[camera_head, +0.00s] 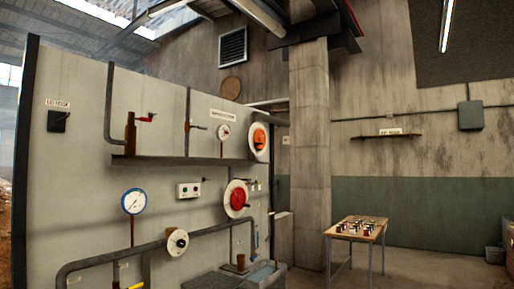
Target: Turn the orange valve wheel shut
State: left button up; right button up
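An orange valve wheel (259,139) sits on a pale round plate on the upper right part of the grey wall panel, just above the right end of a ledge. A similar red wheel (238,199) on a pale round plate is below it and a little to the left. The orange wheel is seen at an angle, and I cannot tell how far it is turned. Neither of my grippers is in view, and nothing is seen touching the wheel.
The grey panel (85,165) also carries a blue-rimmed gauge (134,202), a pale knob (177,242), a button box (188,190), a red-handled lever (146,118) and pipes. A concrete pillar (310,150) stands right of the panel. A small table (347,233) with several small items stands beyond open floor.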

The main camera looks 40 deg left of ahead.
aim_at(259, 137)
jog(key=i+j+u, duration=0.4)
jog(key=i+u, duration=0.2)
jog(key=i+j+u, duration=0.1)
jog(key=i+u, duration=0.4)
jog(key=i, duration=1.6)
